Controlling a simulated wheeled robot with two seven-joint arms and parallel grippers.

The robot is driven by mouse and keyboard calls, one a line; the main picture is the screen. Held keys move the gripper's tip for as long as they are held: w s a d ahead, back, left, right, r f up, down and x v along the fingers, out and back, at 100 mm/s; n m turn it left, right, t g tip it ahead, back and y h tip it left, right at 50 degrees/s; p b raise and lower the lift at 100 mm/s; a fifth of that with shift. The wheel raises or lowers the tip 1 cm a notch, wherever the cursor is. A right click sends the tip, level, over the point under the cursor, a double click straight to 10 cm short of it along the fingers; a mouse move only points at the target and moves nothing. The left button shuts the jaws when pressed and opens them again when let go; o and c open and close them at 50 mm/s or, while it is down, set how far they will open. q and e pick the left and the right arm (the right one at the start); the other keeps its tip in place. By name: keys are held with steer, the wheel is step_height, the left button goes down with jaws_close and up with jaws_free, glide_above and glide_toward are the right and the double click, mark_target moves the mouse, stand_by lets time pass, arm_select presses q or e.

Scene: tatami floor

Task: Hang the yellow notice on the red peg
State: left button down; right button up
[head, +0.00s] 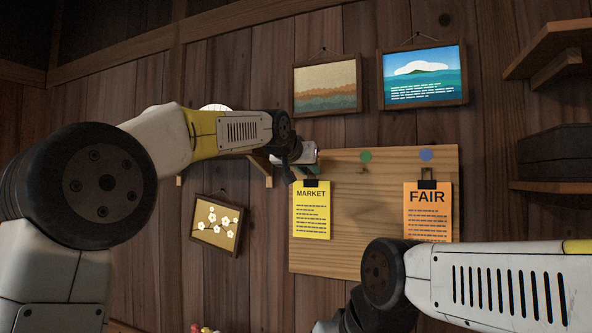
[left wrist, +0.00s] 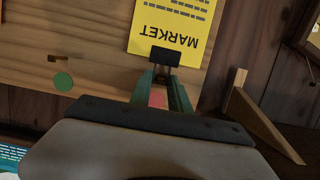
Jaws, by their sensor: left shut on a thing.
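The yellow notice (head: 312,212), marked MARKET, hangs upright in front of the left part of a wooden board (head: 375,225). My left gripper (left wrist: 163,80) is shut on the black clip (left wrist: 165,57) at the notice's top edge. In the left wrist view the notice (left wrist: 177,25) appears upside down. A red spot (left wrist: 158,98) on the board shows between my fingers there. The red peg itself is hidden at the clip and fingers, and I cannot tell whether the clip is on it. My right arm enters at lower right; its fingertips are out of view.
An orange FAIR notice (head: 427,215) hangs under a blue spot (head: 426,155). A green spot (head: 366,155) marks the middle, with a bare peg (left wrist: 54,59) by it. Pictures (head: 327,86) hang above; a wooden bracket (left wrist: 255,120) is beside the board. Shelves (head: 555,50) stand right.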

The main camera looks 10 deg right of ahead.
arm_select(q)
steer(key=c, duration=1.1)
jaws_free()
steer(key=shift+c, duration=0.2)
steer(key=v, duration=0.7)
steer(key=s+a+f+n+y, duration=0.1)
steer(key=s+a+f, duration=0.15)
steer(key=a, duration=0.25)
steer(key=s+a+f+g+y, duration=0.1)
steer(key=a+f, duration=0.3)
steer(key=s+a+f+n+y, duration=0.1)
steer(key=s+a+f, duration=0.15)
steer(key=a, duration=0.25)
steer(key=s+a+f+n+g+y, duration=0.1)
steer(key=s+a+f+n+g, duration=0.1)
steer(key=s+a+f, duration=0.6)
steer(key=s+a+f+n+g+y, duration=0.2)
steer(key=s+a+f, duration=0.6)
steer(key=s+f, duration=0.6)
step_height(320, 180, down, 4)
steer(key=shift+s+f+g, duration=0.2)
steer(key=shift+g, duration=0.3)
